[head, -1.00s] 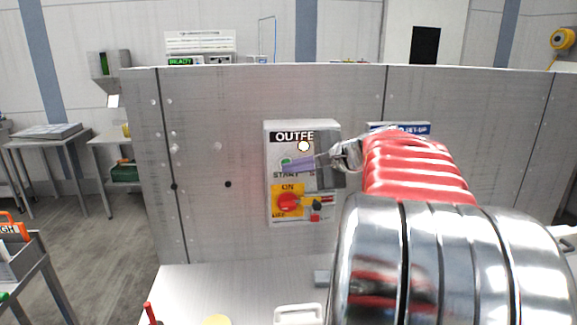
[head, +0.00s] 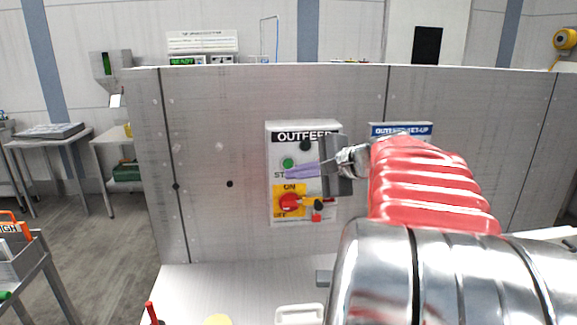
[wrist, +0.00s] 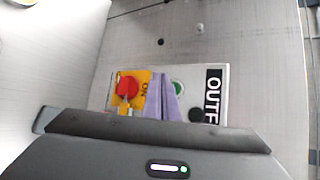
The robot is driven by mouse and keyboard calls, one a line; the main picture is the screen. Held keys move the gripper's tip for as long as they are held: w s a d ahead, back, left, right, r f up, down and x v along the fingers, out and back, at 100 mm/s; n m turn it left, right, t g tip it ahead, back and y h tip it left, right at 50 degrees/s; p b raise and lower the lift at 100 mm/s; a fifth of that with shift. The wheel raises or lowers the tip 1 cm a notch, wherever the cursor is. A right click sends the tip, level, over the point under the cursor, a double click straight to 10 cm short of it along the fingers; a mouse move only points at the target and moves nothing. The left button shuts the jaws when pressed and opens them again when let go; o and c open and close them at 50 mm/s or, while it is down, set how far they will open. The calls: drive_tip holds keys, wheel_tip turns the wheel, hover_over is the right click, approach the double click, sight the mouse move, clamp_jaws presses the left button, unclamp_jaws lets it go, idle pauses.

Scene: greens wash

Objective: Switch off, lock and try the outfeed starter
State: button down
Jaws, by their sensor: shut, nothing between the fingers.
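The outfeed starter (head: 273,214) is a pale box on the grey panel, labelled OUTFEED. It has a dark lamp (head: 305,145), a green start button (head: 288,163) and a red rotary handle (head: 290,203) on a yellow ON/OFF plate. I cannot tell the handle's position. A small black and red piece (head: 317,216) sits at the plate's right. My gripper (head: 291,172), with purple fingers, is shut and empty in front of the box, by the start button. The wrist view shows its fingers (wrist: 164,80) between the red handle (wrist: 127,88) and the green button (wrist: 178,87).
A blue-topped sign (head: 400,128) is on the panel right of the starter, partly behind my arm. A white bench top (head: 240,285) lies below, with a white-handled item (head: 299,314), a yellow disc (head: 217,320) and a red upright piece (head: 151,312). The panel left of the box is mostly bare.

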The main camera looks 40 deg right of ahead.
drive_tip(key=shift+s+a, duration=0.4)
drive_tip(key=shift+s, duration=0.2)
drive_tip(key=shift+s+a, duration=0.4)
drive_tip(key=shift+s, duration=0.2)
drive_tip(key=a+f+n+g+y, duration=0.1)
drive_tip(key=a+f+n+g, duration=0.2)
drive_tip(key=a, duration=0.7)
drive_tip(key=a+f+n+g+y, duration=0.1)
drive_tip(key=a+f+n, duration=0.35)
drive_tip(key=a, duration=0.45)
drive_tip(key=s+a+f+n+g+h, duration=0.3)
drive_tip(key=s+a+f+n, duration=0.7)
drive_tip(key=s+n, duration=0.3)
drive_tip(key=shift+s+a, duration=0.5)
drive_tip(key=shift+a, duration=0.4)
drive_tip(key=shift+a, duration=0.15)
